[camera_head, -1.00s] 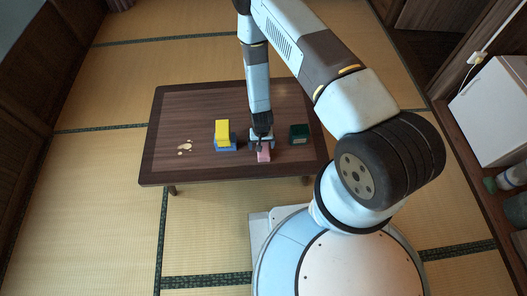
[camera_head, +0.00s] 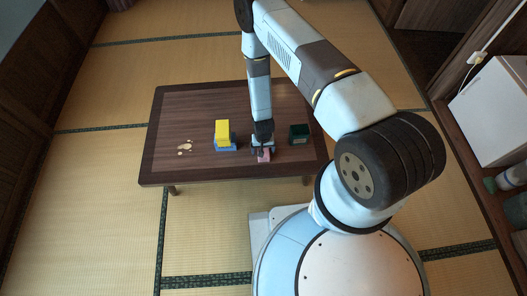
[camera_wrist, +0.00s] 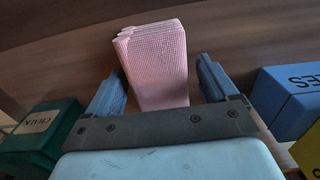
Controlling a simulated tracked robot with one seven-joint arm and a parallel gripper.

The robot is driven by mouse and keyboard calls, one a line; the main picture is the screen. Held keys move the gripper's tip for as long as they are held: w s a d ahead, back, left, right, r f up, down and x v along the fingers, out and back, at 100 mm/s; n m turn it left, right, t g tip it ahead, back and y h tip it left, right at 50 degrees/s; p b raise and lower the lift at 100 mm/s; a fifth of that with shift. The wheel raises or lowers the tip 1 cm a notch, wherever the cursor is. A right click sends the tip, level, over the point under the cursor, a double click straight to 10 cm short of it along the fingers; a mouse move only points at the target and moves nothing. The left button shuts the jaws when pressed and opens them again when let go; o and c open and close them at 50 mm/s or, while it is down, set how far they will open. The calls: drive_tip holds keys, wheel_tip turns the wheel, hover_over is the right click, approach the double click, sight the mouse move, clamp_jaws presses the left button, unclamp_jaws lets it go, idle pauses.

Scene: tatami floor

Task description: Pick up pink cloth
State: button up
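The pink cloth (camera_wrist: 157,65) is a folded, waffle-textured stack on the table. In the wrist view it lies between the two blue fingers of my gripper (camera_wrist: 157,88), with a narrow gap showing on each side, so the fingers are apart. In the head view my gripper (camera_head: 263,149) is low over the table, and only the front part of the pink cloth (camera_head: 264,156) shows beyond it. The gripper hides the rest of the cloth there.
A dark green box (camera_head: 299,134) stands close on the right.

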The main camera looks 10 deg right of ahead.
drive_tip(key=c, duration=1)
drive_tip(key=shift+o, duration=0.2)
drive_tip(key=shift+r, duration=0.1)
drive_tip(key=shift+r, duration=0.6)
drive_tip(key=s+r, duration=0.1)
drive_tip(key=r, duration=0.1)
drive_tip(key=s+r, duration=0.2)
drive_tip(key=r, duration=0.1)
drive_tip(key=s+r, duration=0.2)
drive_tip(key=r, duration=0.1)
drive_tip(key=shift+s, duration=0.1)
drive_tip(key=s+r, duration=0.3)
drive_tip(key=s, duration=0.5)
drive_tip(key=shift+s+r, duration=0.3)
drive_tip(key=shift+s, duration=0.1)
